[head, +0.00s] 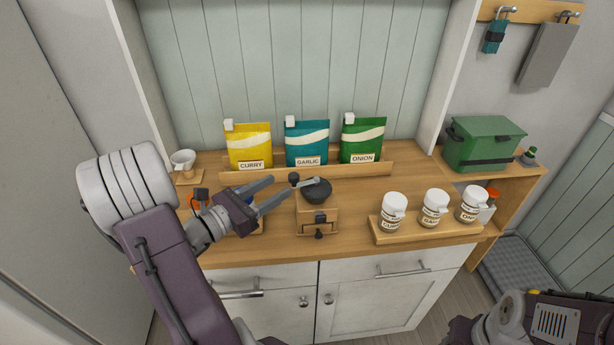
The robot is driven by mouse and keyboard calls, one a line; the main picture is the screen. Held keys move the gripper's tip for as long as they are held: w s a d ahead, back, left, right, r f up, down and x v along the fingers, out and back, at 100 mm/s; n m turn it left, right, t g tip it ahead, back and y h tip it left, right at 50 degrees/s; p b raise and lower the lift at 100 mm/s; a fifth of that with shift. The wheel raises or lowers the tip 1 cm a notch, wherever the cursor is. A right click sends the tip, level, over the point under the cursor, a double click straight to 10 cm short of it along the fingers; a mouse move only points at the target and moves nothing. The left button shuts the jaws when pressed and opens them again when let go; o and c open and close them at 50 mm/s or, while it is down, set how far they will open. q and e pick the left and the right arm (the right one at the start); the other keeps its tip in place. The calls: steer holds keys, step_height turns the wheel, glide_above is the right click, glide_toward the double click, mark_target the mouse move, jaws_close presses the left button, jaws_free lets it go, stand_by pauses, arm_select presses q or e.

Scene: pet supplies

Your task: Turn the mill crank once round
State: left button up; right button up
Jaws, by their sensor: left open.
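The mill (317,217) is a small wooden box with a drawer and a dark bowl-shaped top, standing on the wooden counter. Its grey crank (311,184) lies across the top and points left, ending in a dark knob (294,178). My left gripper (281,188) is open, just left of the mill, with its two fingers pointing right toward the knob. No contact between the fingers and the knob can be made out. Part of my right arm shows at the lower right, but its gripper is out of view.
Curry (250,147), garlic (307,144) and onion (362,140) bags stand behind the mill. Three white-lidded jars stand on a wooden tray (425,235) at right. A white cup (183,162) is at back left. A green box (483,143) sits on the right shelf. Small items behind my left gripper are partly hidden.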

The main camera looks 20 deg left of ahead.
mark_target(304, 181)
arm_select(q)
steer(key=x, duration=0.3)
steer(key=p+x, duration=0.1)
steer(key=x, duration=0.5)
steer(key=shift+w+d, duration=0.2)
steer(key=shift+d, duration=0.2)
jaws_close()
stand_by(0.8)
